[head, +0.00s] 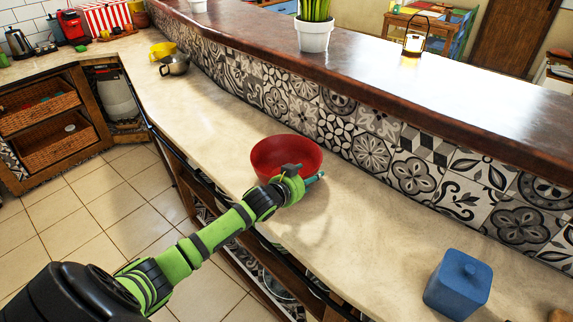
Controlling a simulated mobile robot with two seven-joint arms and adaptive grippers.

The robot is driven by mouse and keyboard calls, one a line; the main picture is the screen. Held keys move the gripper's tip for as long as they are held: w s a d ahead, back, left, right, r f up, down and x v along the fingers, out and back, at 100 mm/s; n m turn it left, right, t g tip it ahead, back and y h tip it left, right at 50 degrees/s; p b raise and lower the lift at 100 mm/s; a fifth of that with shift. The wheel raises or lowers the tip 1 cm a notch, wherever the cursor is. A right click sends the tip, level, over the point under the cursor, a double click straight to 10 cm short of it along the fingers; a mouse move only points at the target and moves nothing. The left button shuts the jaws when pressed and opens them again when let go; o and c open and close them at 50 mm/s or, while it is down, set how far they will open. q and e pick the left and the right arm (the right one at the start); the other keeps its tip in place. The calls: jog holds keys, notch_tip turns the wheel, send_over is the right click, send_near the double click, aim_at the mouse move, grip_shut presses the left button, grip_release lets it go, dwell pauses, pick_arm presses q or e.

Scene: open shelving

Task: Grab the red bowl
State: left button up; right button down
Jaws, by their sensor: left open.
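The red bowl (287,153) sits upright on the cream stone counter (370,235), close to the patterned tile wall. My left arm reaches in from the lower left. My left gripper (305,176) is open at the near right side of the bowl and overlaps its lower rim in the head view. I cannot tell whether the fingers touch the bowl. The gripper covers part of the bowl's front. My right gripper is not in view.
A blue lidded box (457,287) stands on the counter at the lower right. A metal pot (174,65) and a yellow bowl (162,50) stand farther back. A raised wooden ledge (400,85) with a potted plant (314,32) and a lantern (414,42) runs behind. Counter around the bowl is clear.

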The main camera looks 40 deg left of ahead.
pick_arm(q)
jog(key=shift+x, duration=0.85)
grip_shut()
jog(key=shift+r, duration=0.15)
